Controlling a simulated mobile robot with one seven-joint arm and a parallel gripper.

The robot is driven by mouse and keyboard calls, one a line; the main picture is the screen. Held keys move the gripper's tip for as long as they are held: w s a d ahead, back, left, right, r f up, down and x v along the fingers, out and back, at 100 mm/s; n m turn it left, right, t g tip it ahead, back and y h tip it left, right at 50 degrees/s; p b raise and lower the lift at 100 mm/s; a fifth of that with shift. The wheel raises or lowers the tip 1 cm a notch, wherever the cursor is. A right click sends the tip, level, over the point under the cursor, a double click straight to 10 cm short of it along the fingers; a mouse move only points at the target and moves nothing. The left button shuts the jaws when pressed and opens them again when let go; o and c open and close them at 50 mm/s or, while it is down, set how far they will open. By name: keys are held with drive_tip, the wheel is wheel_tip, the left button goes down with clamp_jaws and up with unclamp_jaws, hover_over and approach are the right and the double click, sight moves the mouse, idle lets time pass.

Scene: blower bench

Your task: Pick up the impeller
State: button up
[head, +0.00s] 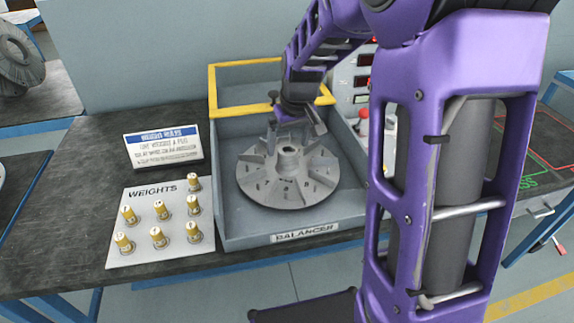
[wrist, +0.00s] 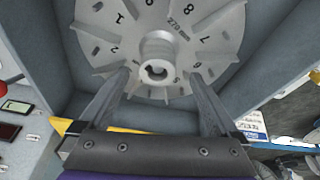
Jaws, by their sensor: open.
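The impeller (head: 288,179) is a grey finned disc with numbered sections and a raised hub. It lies flat in the grey balancer box (head: 240,232) in the head view. In the wrist view the impeller (wrist: 185,25) fills the upper middle, with its hub (wrist: 158,58) between my fingers as seen from above. My gripper (head: 290,135) is over the impeller's back part in the head view. In the wrist view my gripper (wrist: 160,90) has its two fingers spread apart, one on each side of the hub, with nothing between them gripped. Whether the fingertips touch the impeller I cannot tell.
A white board marked WEIGHTS (head: 120,243) with several brass weights lies left of the box. A small sign (head: 163,146) stands behind it. A yellow frame (head: 214,88) rises at the box's back. A control panel with a red button (head: 363,113) is at the right.

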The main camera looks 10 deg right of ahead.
sight(288, 152)
drive_tip(key=b+x, duration=0.1)
drive_tip(key=x, duration=0.4)
drive_tip(key=shift+d, duration=0.15)
clamp_jaws()
idle(0.4)
